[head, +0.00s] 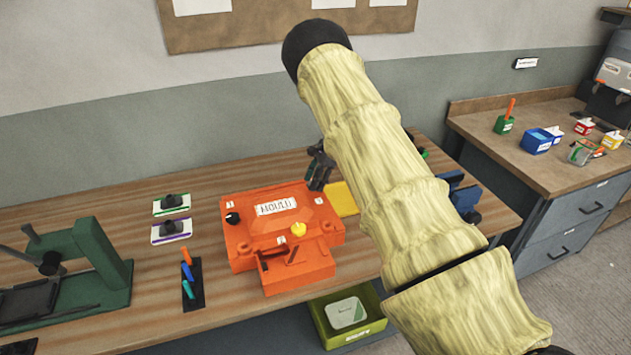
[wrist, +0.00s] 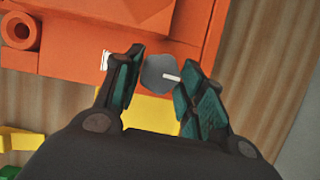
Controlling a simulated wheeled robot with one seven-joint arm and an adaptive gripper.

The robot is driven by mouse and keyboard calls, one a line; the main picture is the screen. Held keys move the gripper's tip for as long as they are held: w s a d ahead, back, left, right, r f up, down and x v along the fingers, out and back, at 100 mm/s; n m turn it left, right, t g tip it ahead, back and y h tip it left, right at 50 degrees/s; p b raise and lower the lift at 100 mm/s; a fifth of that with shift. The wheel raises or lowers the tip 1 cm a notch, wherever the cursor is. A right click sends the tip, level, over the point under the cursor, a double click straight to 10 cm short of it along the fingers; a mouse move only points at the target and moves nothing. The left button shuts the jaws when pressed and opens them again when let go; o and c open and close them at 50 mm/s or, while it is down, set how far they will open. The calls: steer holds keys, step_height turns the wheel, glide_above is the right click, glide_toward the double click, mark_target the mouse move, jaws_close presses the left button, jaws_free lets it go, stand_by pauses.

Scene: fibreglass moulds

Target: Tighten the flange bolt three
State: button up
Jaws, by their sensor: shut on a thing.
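The orange mould (head: 240,250) sits on the wooden bench, with a plate reading MOULD on top. A dark knob (head: 233,218) and a yellow knob (head: 299,229) stand on it. My gripper (head: 318,182) is at the mould's back right corner, pointing down. In the wrist view my gripper (wrist: 158,80) has its fingers either side of a round grey bolt head (wrist: 157,70) with a white line on it, and is shut on it. A small white tag (wrist: 106,60) is beside the left finger. The bolt's number cannot be read, and its shank is hidden.
A yellow sheet (head: 342,198) lies right of the mould. A green bin (head: 372,325) is below the bench edge. The bench left of the mould has free room.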

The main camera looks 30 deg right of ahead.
steer(key=m+b, duration=0.1)
steer(key=m, duration=0.1)
steer(key=m+t+h+b, duration=0.1)
steer(key=m+b, duration=0.1)
steer(key=shift+s+a+f+m+t+b, duration=0.1)
steer(key=shift+s+m+t+b, duration=0.05)
steer(key=shift+m+t+b, duration=0.15)
steer(key=m+b, duration=0.1)
steer(key=m, duration=0.1)
steer(key=m+t+h+b, duration=0.1)
steer(key=m, duration=0.1)
steer(key=shift+s+a+m, duration=0.1)
steer(key=shift+a+m, duration=0.05)
steer(key=shift+m, duration=0.15)
steer(key=m, duration=0.1)
steer(key=m+h, duration=0.1)
steer(key=m, duration=0.1)
steer(key=m+h, duration=0.1)
steer(key=shift+a+r+t, duration=0.15)
steer(key=shift+r+t, duration=0.1)
steer(key=shift+t, duration=0.05)
steer(key=shift+a+m+h+p, duration=0.1)
steer(key=shift+m+h+p, duration=0.45)
steer(key=shift+m, duration=0.7)
steer(key=shift+a+m+h+p, duration=0.1)
steer(key=shift+m+h+p, duration=0.25)
steer(key=shift+m+p, duration=0.65)
steer(key=shift+m, duration=0.35)
